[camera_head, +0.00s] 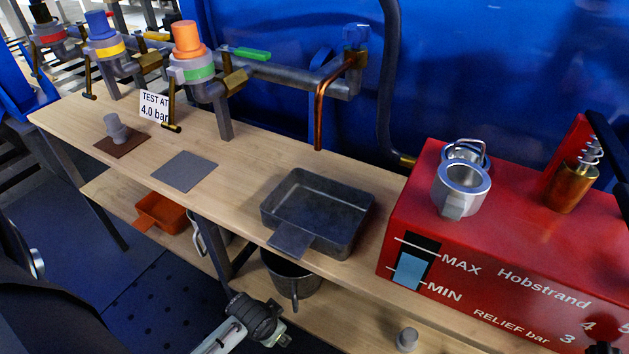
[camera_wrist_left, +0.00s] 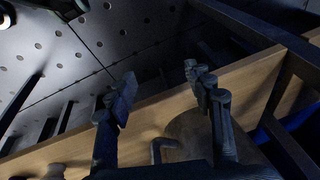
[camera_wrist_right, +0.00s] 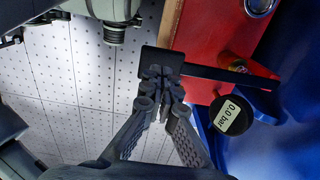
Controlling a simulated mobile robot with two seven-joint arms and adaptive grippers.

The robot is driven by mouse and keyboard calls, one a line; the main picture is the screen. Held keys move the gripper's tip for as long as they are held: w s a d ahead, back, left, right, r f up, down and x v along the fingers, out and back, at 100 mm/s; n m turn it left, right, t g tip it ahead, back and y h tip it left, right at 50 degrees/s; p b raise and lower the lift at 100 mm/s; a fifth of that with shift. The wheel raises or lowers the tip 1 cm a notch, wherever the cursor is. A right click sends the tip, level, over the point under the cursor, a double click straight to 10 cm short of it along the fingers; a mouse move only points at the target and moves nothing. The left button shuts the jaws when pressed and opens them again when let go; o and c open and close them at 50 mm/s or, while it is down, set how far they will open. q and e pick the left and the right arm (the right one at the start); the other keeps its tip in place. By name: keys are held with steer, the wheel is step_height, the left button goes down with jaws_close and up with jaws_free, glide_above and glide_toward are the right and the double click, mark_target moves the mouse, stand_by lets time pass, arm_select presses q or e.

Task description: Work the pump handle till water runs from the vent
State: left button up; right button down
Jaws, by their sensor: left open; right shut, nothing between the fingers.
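The red pump box (camera_head: 520,250) stands at the right of the bench, with a brass pump cylinder (camera_head: 572,188) on top. A dark pump handle (camera_head: 606,150) shows at the right edge; in the right wrist view it is a black bar (camera_wrist_right: 215,74) with a broad end. My right gripper (camera_wrist_right: 160,82) is shut and empty at that broad end; I cannot tell whether they touch. A copper vent pipe (camera_head: 320,110) points down above a grey tray (camera_head: 283,188), with no water visible. My left gripper (camera_wrist_left: 163,90) is open and empty near the wooden shelf edge.
The gauge (camera_wrist_right: 231,115) reads 0.0 bar. The box's level window (camera_head: 411,268) shows liquid between MIN and MAX. A metal filler cup (camera_head: 462,188) stands on the box. Valves with coloured caps (camera_head: 187,40) line the pipe at left. A pot (camera_head: 292,278) stands on the lower shelf.

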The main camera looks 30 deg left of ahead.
steer(key=shift+f, duration=0.45)
steer(key=f+b, duration=0.2)
steer(key=f, duration=0.1)
steer(key=f+b, duration=0.1)
steer(key=b, duration=0.1)
steer(key=shift+w+f, duration=0.3)
steer(key=shift+f, duration=0.1)
arm_select(q)
step_height(320, 180, up, 13)
steer(key=d+t+b, duration=0.1)
steer(key=t+b, duration=0.1)
arm_select(e)
steer(key=shift+w+f+p, duration=0.1)
steer(key=shift+f+p, duration=0.45)
steer(key=shift+f, duration=0.1)
step_height(320, 180, up, 2)
steer(key=shift+p, duration=0.9)
steer(key=r+p, duration=0.4)
steer(key=r, duration=0.1)
steer(key=shift+s, duration=0.4)
steer(key=shift+r, duration=0.1)
arm_select(q)
step_height(320, 180, down, 16)
steer(key=g, duration=0.2)
steer(key=shift+s+a+r, duration=0.15)
steer(key=shift+s+a, duration=0.05)
steer(key=shift+a, duration=0.25)
